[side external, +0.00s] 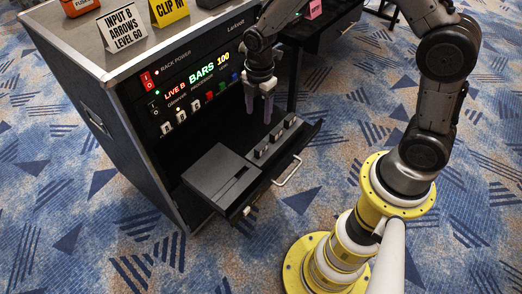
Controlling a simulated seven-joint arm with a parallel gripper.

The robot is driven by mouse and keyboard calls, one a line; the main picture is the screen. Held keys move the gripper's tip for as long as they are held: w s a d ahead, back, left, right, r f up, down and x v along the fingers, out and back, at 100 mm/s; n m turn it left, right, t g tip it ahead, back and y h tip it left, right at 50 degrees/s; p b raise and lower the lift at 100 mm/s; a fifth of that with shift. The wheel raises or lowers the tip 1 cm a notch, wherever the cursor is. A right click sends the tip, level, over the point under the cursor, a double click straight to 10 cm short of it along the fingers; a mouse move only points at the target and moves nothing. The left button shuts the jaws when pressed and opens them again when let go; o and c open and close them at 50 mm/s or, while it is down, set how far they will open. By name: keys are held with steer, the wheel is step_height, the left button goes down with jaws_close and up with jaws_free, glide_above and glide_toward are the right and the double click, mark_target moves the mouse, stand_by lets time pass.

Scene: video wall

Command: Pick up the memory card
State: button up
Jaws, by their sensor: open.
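My gripper (259,102) points down in front of the rack's control panel, above the back of a pulled-out drawer (268,184). Its two fingers are apart with nothing visible between them. No memory card can be made out for certain at this size. Several small dark pieces stand in a row on the drawer's right part, one of them a dark block (260,152). A flat dark grey box (212,172) with a slot lies in the drawer's left part. The gripper is above and behind the row, apart from it.
The equipment case (70,55) holds a panel with lit text, switches and coloured buttons (222,83) close behind the gripper. A drawer handle (287,172) projects forward. Patterned carpet surrounds it.

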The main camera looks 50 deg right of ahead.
mark_target(261, 145)
steer(key=f, duration=1)
steer(key=s+f, duration=0.1)
steer(key=f, duration=0.3)
steer(key=shift+a+f, duration=0.1)
steer(key=shift+f, duration=0.3)
jaws_close()
